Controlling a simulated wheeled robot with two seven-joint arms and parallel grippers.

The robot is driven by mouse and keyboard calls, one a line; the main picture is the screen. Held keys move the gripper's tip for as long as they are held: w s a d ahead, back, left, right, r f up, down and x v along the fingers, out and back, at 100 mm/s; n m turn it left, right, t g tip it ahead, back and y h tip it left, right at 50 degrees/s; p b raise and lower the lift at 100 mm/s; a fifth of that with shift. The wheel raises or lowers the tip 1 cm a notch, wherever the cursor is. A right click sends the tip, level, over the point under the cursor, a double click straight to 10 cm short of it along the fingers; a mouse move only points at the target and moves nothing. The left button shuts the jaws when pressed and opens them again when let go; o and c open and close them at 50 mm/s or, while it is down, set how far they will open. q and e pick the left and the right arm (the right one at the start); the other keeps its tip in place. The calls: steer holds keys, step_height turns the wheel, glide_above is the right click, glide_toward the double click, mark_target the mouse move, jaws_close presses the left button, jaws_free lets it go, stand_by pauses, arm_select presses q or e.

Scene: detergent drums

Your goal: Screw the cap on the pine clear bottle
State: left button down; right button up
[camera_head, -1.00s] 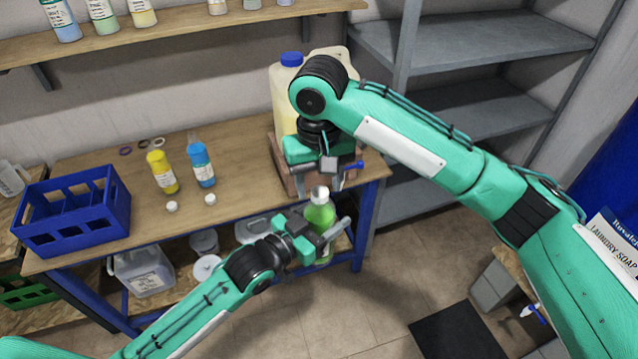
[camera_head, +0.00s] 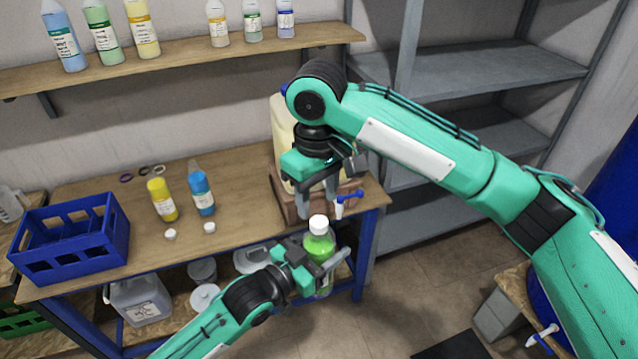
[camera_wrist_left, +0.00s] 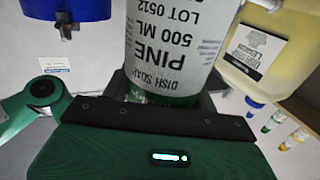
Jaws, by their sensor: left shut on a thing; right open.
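The pine clear bottle (camera_head: 320,247) is green and roughly upright beyond the table's front edge. A white cap (camera_head: 320,224) sits on its top; whether it is tight I cannot tell. My left gripper (camera_head: 318,262) is shut around the bottle's body. In the left wrist view the bottle's white label (camera_wrist_left: 175,55) reads PINE, 500 ML, and its top is out of frame. My right gripper (camera_head: 319,204) is open and empty, pointing down just above the cap, apart from it.
A pale yellow jug (camera_head: 282,125) stands on a wooden block (camera_head: 285,200) behind, with a blue-and-white tap (camera_head: 346,202) close to my right gripper. A yellow bottle (camera_head: 161,199), a blue bottle (camera_head: 201,189), two loose white caps (camera_head: 209,228) and a blue crate (camera_head: 70,247) are on the table.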

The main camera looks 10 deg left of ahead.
mark_target(319, 221)
steer(key=n, duration=0.5)
steer(key=shift+r, duration=0.4)
steer(key=n, duration=0.4)
steer(key=shift+r+n, duration=0.3)
steer(key=shift+r, duration=0.1)
steer(key=n, duration=0.4)
steer(key=shift+r+n, duration=0.3)
steer(key=n, duration=0.3)
steer(key=shift+d+r+n, duration=0.1)
steer(key=shift+r+n, duration=0.15)
steer(key=shift+n, duration=0.05)
steer(key=shift+f, duration=4)
